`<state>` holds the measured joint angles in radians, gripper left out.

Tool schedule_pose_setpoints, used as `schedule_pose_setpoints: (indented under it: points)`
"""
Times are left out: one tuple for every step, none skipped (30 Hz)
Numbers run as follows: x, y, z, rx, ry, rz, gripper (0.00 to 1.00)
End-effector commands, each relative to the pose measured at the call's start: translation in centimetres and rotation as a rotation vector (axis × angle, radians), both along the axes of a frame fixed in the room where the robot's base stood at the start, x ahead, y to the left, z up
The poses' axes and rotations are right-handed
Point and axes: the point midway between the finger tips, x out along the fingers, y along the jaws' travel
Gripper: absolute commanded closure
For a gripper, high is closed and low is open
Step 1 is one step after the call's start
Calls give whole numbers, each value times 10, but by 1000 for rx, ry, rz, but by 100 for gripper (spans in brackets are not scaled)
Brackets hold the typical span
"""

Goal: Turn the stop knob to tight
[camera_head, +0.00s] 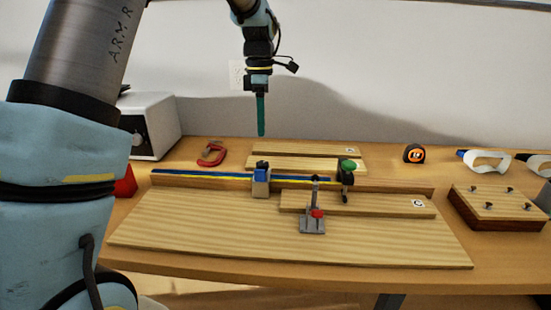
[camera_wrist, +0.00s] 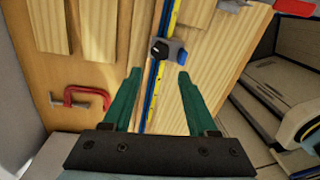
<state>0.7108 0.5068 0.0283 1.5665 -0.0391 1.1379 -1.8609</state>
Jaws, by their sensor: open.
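The stop is a grey-blue block (camera_head: 261,184) on the wooden fence, with its dark knob (camera_head: 262,165) on top. In the wrist view, the knob (camera_wrist: 159,51) shows black beside the block's grey body (camera_wrist: 176,52), over the blue and yellow strip. The knob's exact setting cannot be told. My gripper (camera_head: 261,134) hangs fingers down, well above the stop and apart from it. In the wrist view my gripper's green fingers (camera_wrist: 158,75) are spread with nothing between them but the view of the fence below. The stop appears just beyond the fingertips.
A green-topped clamp (camera_head: 348,166) grips the fence right of the stop. A toggle clamp (camera_head: 313,223) with a red tip stands in front. A red C-clamp (camera_head: 204,158) lies behind left. A tape measure (camera_head: 413,153) and a block with several knobs (camera_head: 495,203) sit right.

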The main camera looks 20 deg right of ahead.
Motion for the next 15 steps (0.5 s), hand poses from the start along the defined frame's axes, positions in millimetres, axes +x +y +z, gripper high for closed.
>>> schedule_pose_setpoints:
  points:
    - [0, 0, -3, 2, 1, 5, 42]
    - [0, 0, -5, 2, 1, 6, 42]
    - [-1, 0, -9, 2, 1, 6, 42]
    - [-1, 0, -13, 2, 2, 5, 42]
    - [-2, 0, -18, 3, 3, 5, 42]
    - [-3, 1, -25, 3, 4, 4, 42]
    - [-3, 1, -31, 3, 3, 4, 42]
    - [-4, 1, -36, 3, 5, 4, 42]
    - [-4, 1, -44, 3, 3, 3, 42]
    - [-4, 2, -50, 3, 4, 3, 42]
    - [-5, 2, -56, 3, 3, 3, 42]
    - [-5, 2, -63, 3, 3, 3, 42]
    - [-5, 2, -68, 2, 2, 3, 42]
    - [-6, 3, -73, 3, 3, 3, 42]
    - [-6, 3, -80, 3, 3, 3, 42]
